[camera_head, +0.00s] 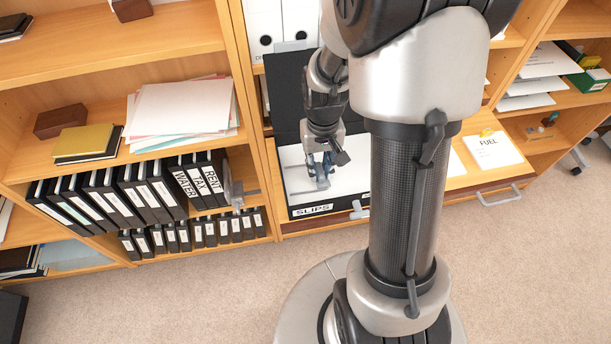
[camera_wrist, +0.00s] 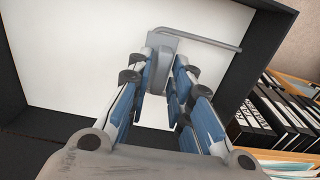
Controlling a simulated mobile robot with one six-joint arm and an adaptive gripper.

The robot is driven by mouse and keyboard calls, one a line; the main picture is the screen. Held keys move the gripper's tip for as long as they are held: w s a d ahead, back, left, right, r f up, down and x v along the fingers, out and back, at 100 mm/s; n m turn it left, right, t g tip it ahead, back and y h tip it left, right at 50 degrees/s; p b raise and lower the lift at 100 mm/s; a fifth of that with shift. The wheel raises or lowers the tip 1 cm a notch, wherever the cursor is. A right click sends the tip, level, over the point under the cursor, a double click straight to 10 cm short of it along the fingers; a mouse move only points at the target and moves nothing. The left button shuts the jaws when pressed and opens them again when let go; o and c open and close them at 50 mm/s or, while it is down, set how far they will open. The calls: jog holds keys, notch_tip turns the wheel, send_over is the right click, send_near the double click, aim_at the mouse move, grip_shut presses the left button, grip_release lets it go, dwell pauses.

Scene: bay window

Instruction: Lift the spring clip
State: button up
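The spring clip (camera_wrist: 165,54) is a grey piece with a thin bent bar running to the right, inside an open black box file. The box file (camera_head: 302,211) is labelled SLIPS, has a white inside and stands on the shelf unit. My gripper (camera_head: 320,180) reaches down into it. In the wrist view my gripper's two blue-padded fingers (camera_wrist: 163,80) lie on either side of the clip, their tips close to it. Whether both pads touch it is not clear. In the head view the clip is largely hidden by my gripper.
The box file's dark walls (camera_wrist: 268,55) surround the fingers. Black binders (camera_head: 130,190) fill the shelf on the left, below stacked papers (camera_head: 182,108). A FUEL sheet (camera_head: 490,150) lies to the right. The carpet (camera_head: 190,295) in front is clear.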

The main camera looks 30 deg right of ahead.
grip_shut()
jog(key=shift+a+r+h+p, duration=0.25)
jog(key=shift+r+h+p, duration=0.15)
jog(key=shift+w+r+h, duration=0.1)
jog(key=shift+r+h, duration=0.05)
jog(key=shift+h, duration=0.25)
jog(key=shift+a+b, duration=0.1)
jog(key=shift+b, duration=0.25)
jog(key=shift+w+a+r+g+h+b, duration=0.1)
jog(key=shift+a+r+g+h+b, duration=0.15)
jog(key=shift+g+h+b, duration=0.2)
jog(key=shift+r+h, duration=0.25)
jog(key=shift+r, duration=0.05)
jog(key=shift+a+b, duration=0.1)
jog(key=shift+b, duration=0.2)
